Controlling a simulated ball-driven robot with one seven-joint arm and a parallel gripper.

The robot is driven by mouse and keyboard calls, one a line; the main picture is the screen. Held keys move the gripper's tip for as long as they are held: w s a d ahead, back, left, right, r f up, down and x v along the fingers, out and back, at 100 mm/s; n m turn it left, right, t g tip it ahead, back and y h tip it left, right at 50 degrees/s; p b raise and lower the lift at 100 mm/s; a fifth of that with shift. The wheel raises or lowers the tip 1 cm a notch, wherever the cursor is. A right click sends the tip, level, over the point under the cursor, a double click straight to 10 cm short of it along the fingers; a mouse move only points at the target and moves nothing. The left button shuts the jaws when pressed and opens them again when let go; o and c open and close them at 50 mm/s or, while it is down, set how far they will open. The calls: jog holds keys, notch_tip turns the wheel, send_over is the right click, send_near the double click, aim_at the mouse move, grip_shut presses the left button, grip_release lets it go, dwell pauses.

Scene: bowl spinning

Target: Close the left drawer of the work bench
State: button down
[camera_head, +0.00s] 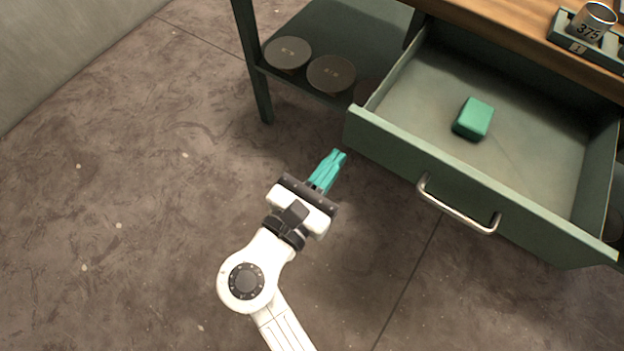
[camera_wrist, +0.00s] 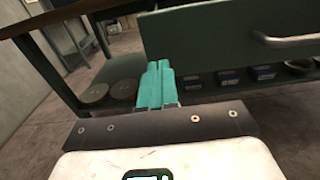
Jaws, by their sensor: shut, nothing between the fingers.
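The green drawer (camera_head: 436,170) of the work bench is pulled open in the head view. A silver bar handle (camera_head: 458,206) is on its front, and a small green box (camera_head: 473,118) lies inside. My gripper (camera_head: 339,156) has teal fingers, shut and empty, just in front of and left of the drawer front's left end. In the wrist view the drawer front (camera_wrist: 220,40) fills the upper right, with its handle (camera_wrist: 285,40) at the right edge. The fingertips (camera_wrist: 158,64) appear over the drawer front's lower left part; I cannot tell whether they touch it.
The bench's wooden top (camera_head: 500,28) carries a metal cup (camera_head: 592,20) in a tray at the upper right. Round dark discs (camera_head: 331,74) lie on the lower shelf beside a bench leg (camera_head: 252,60). The floor on the left is clear up to a wall.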

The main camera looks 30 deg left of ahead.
aim_at(354, 135)
jog(key=shift+w+b, duration=0.3)
jog(key=shift+w, duration=1.75)
jog(key=shift+w, duration=0.1)
jog(key=w+b, duration=0.1)
jog(key=w, duration=0.8)
jog(key=w+b, duration=0.1)
jog(key=w, duration=0.8)
jog(key=w+d+b, duration=0.1)
jog(key=w, duration=0.8)
jog(key=shift+w+f, duration=0.1)
jog(key=shift+w, duration=0.1)
jog(key=shift+w+d+b, duration=0.1)
jog(key=shift+w+b, duration=0.2)
jog(key=shift+w, duration=0.05)
jog(key=shift+w+r, duration=0.15)
jog(key=shift+r, duration=0.15)
jog(key=shift+d, duration=0.1)
